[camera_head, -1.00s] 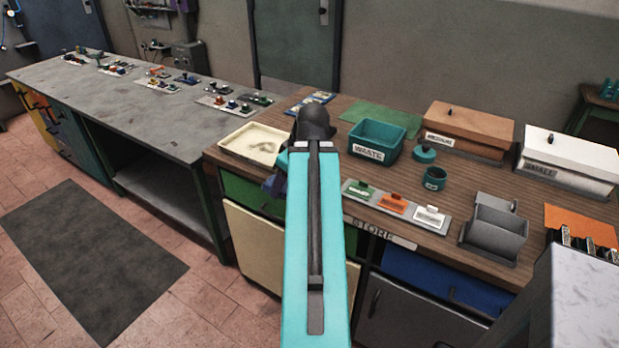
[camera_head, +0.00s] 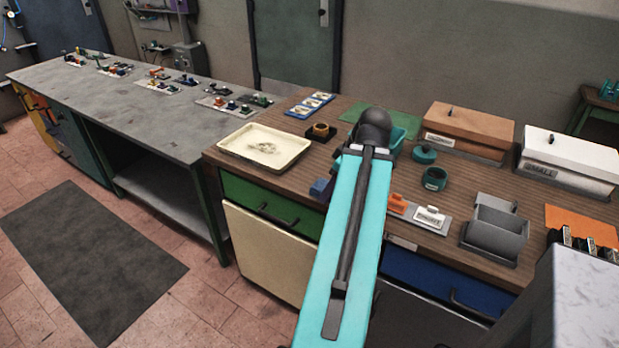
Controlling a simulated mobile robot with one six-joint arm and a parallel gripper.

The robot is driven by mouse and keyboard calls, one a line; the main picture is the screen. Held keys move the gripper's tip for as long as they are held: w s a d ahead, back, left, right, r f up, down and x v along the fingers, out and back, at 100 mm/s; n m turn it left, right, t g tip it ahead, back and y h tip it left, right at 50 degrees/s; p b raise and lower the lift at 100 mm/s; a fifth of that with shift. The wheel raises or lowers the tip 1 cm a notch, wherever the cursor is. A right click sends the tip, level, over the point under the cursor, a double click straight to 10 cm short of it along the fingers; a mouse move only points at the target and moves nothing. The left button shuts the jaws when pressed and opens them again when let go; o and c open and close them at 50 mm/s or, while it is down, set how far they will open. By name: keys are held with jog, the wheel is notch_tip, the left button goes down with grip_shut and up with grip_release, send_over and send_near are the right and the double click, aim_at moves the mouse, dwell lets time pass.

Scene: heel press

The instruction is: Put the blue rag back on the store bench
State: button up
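The store bench (camera_head: 262,182) has a brown ribbed wooden top; its front label is mostly hidden by my teal arm. A small dark-blue shape (camera_head: 322,189) shows at the left edge of my arm, above the bench's front edge. I cannot tell whether it is the blue rag or a part of my wrist. No other piece that is clearly the rag shows. My gripper is hidden behind the arm, so its fingers and anything in them cannot be seen.
A green mat (camera_head: 375,117) lies at the back. A grey workbench (camera_head: 150,110) stands left.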

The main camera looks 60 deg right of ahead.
aim_at(327, 182)
jog(key=shift+w+d+r+p, duration=0.15)
jog(key=shift+w+d+p, duration=0.4)
jog(key=shift+p, duration=0.4)
jog(key=shift+w+d+p, duration=0.35)
jog(key=shift+w+p, duration=0.3)
jog(key=shift+p, duration=0.1)
jog(key=w+d+p, duration=0.1)
jog(key=w+d, duration=0.1)
jog(key=w, duration=0.1)
jog(key=w+d+f+p, duration=0.1)
jog(key=w+d, duration=0.2)
jog(key=w, duration=0.1)
jog(key=w+d+p, duration=0.1)
jog(key=w+d, duration=0.2)
jog(key=shift+w+f, duration=0.15)
jog(key=shift+f, duration=0.2)
jog(key=shift+f, duration=0.1)
jog(key=shift+f+p, duration=0.95)
jog(key=shift+f, duration=0.75)
jog(key=shift+f, duration=0.2)
